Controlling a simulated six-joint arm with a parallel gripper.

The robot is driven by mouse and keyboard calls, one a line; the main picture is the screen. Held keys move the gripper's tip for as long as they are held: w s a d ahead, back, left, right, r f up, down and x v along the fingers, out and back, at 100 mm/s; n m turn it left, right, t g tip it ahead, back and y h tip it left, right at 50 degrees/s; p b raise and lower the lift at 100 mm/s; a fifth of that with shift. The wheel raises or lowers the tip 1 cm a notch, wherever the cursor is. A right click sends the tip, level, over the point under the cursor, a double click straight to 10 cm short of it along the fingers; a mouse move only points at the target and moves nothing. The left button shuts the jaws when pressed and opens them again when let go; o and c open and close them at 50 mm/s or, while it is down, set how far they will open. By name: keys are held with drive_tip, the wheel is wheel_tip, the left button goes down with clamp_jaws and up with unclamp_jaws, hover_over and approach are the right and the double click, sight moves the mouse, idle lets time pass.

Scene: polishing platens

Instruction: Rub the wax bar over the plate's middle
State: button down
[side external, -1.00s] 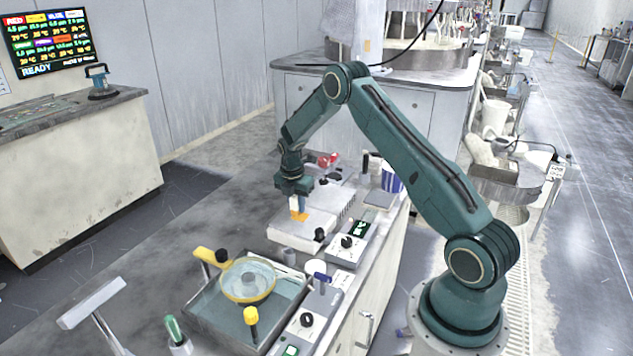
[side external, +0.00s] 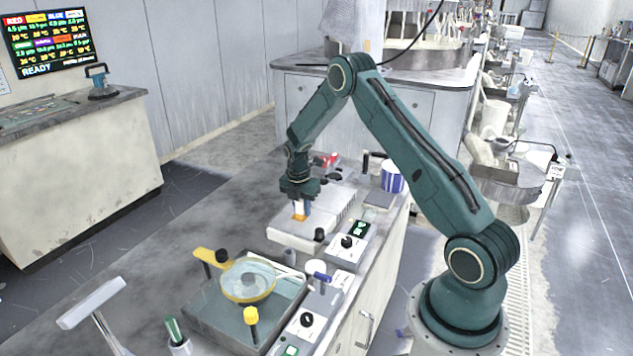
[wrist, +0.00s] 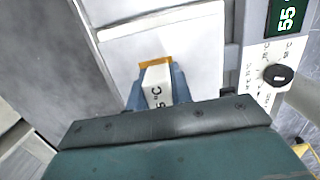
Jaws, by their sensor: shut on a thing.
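My gripper (side external: 300,198) points down over the hotplate and is shut on the wax bar (side external: 299,211). The bar is pale with an orange lower end; in the wrist view the bar (wrist: 157,84) sits between the two blue-grey fingers and carries a printed °C label. The plate (side external: 284,227) is a flat white slab; it also shows in the wrist view (wrist: 196,48). The bar's orange end is over the plate's near part in the wrist view, at or just above its surface; I cannot tell if they touch.
A control panel with a black knob (side external: 346,241) and a lit display (wrist: 287,17) reading 55 stands beside the plate. A tray (side external: 222,322) with a yellow-rimmed round dish (side external: 248,281) lies nearer. A blue-and-white cup (side external: 392,177) stands behind. The bench left of the plate is clear.

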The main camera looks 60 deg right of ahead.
sight(303, 224)
drive_tip(key=shift+w+a, duration=0.35)
drive_tip(key=shift+w, duration=0.4)
drive_tip(key=shift+w+a, duration=0.35)
drive_tip(key=shift+w, duration=0.35)
drive_tip(key=shift+s, duration=2.45)
drive_tip(key=shift+w, duration=2.4)
drive_tip(key=shift+s, duration=2.35)
drive_tip(key=shift+w+a, duration=0.35)
drive_tip(key=shift+w, duration=0.4)
drive_tip(key=shift+w+a, duration=0.3)
drive_tip(key=shift+w, duration=0.5)
drive_tip(key=shift+w+a, duration=0.35)
drive_tip(key=shift+w, duration=0.4)
drive_tip(key=shift+s, duration=2.3)
drive_tip(key=shift+w, duration=2.45)
drive_tip(key=shift+s, duration=2.45)
wheel_tip(303, 224, up, 8)
